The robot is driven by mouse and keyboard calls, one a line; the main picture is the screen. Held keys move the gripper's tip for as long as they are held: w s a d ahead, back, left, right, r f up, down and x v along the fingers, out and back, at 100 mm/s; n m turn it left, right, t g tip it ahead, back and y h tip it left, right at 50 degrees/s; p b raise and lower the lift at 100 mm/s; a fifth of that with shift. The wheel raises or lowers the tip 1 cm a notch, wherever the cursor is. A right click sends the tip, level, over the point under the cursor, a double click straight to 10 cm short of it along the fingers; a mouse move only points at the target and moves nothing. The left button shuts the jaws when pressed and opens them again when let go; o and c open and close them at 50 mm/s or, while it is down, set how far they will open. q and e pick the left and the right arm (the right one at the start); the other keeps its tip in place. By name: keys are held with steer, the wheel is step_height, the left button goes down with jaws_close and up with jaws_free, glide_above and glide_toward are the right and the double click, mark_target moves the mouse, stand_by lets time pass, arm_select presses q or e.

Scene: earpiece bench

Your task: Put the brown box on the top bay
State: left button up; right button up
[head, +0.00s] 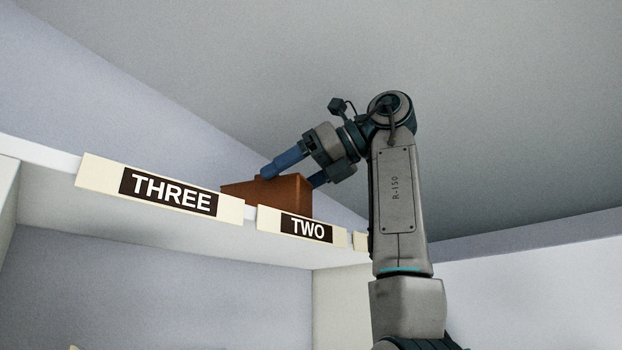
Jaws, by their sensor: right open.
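The brown box (292,193) sits on top of the white shelf unit (38,153), behind the gap between the THREE and TWO labels. Its lower front is partly hidden by the labels. My right gripper (294,172) is open, with its blue fingers on either side of the box's right part. One finger shows at the near top of the box and the other is partly hidden behind it. I cannot tell whether the fingers touch the box. My left gripper is not in view.
The THREE label (160,190) and the TWO label (296,225) stand along the front edge of the top shelf. A further label (360,241) is mostly hidden behind my right arm. Below is an open bay with a pale back wall. The shelf top left of the box looks clear.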

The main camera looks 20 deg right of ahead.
steer(key=b+v, duration=0.2)
steer(key=v, duration=0.3)
steer(key=shift+s, duration=0.1)
stand_by(0.6)
